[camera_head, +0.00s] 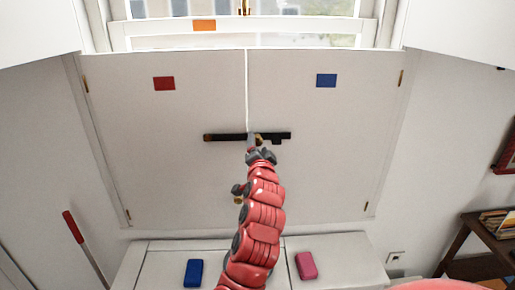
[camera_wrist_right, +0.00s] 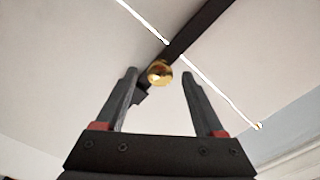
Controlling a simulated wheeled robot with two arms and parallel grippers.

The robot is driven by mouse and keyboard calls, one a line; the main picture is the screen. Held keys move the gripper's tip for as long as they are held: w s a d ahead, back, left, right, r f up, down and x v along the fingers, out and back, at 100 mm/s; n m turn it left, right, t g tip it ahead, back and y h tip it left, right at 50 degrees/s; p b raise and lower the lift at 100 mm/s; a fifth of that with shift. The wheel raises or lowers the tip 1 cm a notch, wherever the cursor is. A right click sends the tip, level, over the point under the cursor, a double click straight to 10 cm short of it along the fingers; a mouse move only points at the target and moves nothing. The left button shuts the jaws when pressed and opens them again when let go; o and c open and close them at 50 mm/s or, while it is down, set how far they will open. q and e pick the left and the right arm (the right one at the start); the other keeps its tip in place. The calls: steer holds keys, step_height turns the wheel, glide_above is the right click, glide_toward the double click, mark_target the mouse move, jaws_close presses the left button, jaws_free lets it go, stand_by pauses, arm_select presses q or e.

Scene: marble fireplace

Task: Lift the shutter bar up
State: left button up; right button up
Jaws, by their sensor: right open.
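The black shutter bar (camera_head: 225,137) lies horizontally across the seam between two closed white shutters (camera_head: 160,160). In the right wrist view the bar (camera_wrist_right: 205,25) runs diagonally, with a round brass knob (camera_wrist_right: 160,73) at the bar, seen between the finger tips. My right gripper (camera_head: 260,154) is just below and in front of the bar's middle, partly covering it in the head view. In the right wrist view the right gripper (camera_wrist_right: 160,78) is open, with nothing clasped. Whether the fingers touch the bar or knob cannot be told. My left gripper is not in view.
A red patch (camera_head: 164,83) and a blue patch (camera_head: 326,81) mark the shutters; an orange one (camera_head: 204,25) is above. A ledge (camera_head: 235,245) below bears a blue block (camera_head: 193,273) and a pink block (camera_head: 306,265). A dark wooden table (camera_head: 470,250) stands right.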

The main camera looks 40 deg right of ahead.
steer(key=shift+x, duration=1.2)
jaws_close()
